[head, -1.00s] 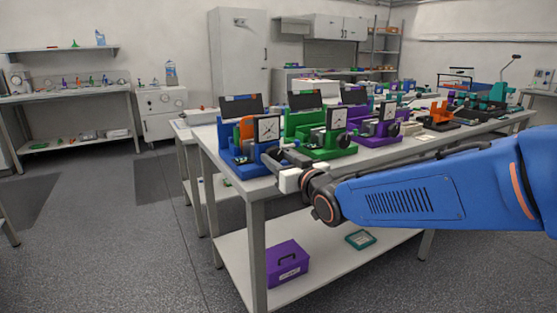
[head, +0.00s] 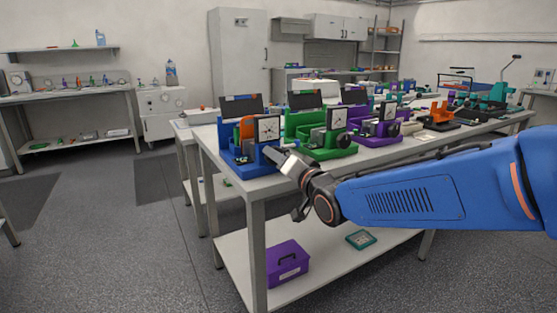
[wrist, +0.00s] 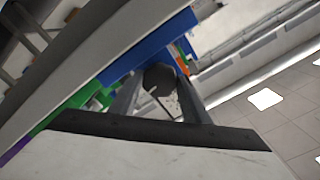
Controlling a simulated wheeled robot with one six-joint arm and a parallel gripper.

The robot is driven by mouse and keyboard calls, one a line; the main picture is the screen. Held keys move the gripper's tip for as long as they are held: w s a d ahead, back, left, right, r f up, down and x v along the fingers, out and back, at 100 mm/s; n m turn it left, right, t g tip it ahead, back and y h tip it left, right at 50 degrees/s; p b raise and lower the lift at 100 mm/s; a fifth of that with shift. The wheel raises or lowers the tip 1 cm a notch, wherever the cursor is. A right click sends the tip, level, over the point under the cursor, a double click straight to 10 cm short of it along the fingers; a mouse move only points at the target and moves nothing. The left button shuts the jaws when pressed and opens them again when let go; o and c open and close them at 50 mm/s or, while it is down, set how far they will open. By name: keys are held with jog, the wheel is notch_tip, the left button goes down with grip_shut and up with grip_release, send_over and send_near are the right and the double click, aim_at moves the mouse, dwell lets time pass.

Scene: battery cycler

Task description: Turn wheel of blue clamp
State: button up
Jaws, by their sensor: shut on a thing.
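The blue clamp (head: 232,165) stands at the near left corner of the workbench, with an orange part and a square white dial on it. In the wrist view its blue body (wrist: 150,47) runs across the upper middle. Its dark, faceted wheel (wrist: 159,79) sits between the two fingers of my gripper (wrist: 160,92), which is shut on it. In the head view my gripper (head: 274,154) reaches the clamp's front right side, and the wheel is hidden there.
A green clamp (head: 318,150) and a purple clamp (head: 372,138) stand close by on the right along the workbench (head: 262,187). A purple box (head: 287,263) and a teal tray (head: 360,240) lie on the lower shelf. The floor at left is clear.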

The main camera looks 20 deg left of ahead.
jog(key=m, duration=0.6)
jog(key=shift+m, duration=0.3)
jog(key=m, duration=0.5)
jog(key=shift+m, duration=0.4)
jog(key=o, duration=1)
jog(key=shift+o, duration=0.2)
jog(key=shift+d, duration=0.1)
jog(key=v, duration=1.7)
jog(key=shift+s, duration=0.2)
jog(key=shift+d, duration=0.1)
